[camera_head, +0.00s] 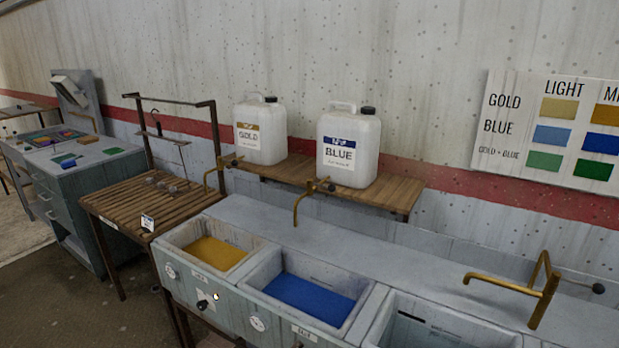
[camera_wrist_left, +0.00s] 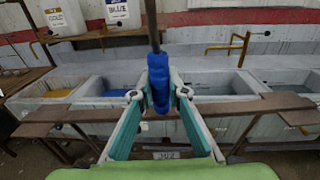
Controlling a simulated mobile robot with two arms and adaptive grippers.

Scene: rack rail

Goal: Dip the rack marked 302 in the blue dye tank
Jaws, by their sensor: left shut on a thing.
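In the left wrist view, my left gripper (camera_wrist_left: 160,95) is shut on a blue handle (camera_wrist_left: 159,82) with a dark rod rising from it. A small plate (camera_wrist_left: 168,155) below, between the fingers, appears to read 302. Brown bars (camera_wrist_left: 235,106) cross behind and below the fingers; how they join the handle is unclear. The blue dye tank (camera_head: 318,266) is the middle basin in the head view, with blue liquid (camera_head: 308,298) inside. Blue dye also shows left of the gripper in the wrist view (camera_wrist_left: 112,86). Neither gripper shows in the head view.
The gold dye basin (camera_head: 178,235) is left of the blue one; another basin (camera_head: 440,325) is to the right. Brass taps (camera_head: 303,203) stand behind. White jugs (camera_head: 349,150) sit on a shelf. A slatted table (camera_head: 150,203) and colour chart (camera_head: 560,130) flank the basins.

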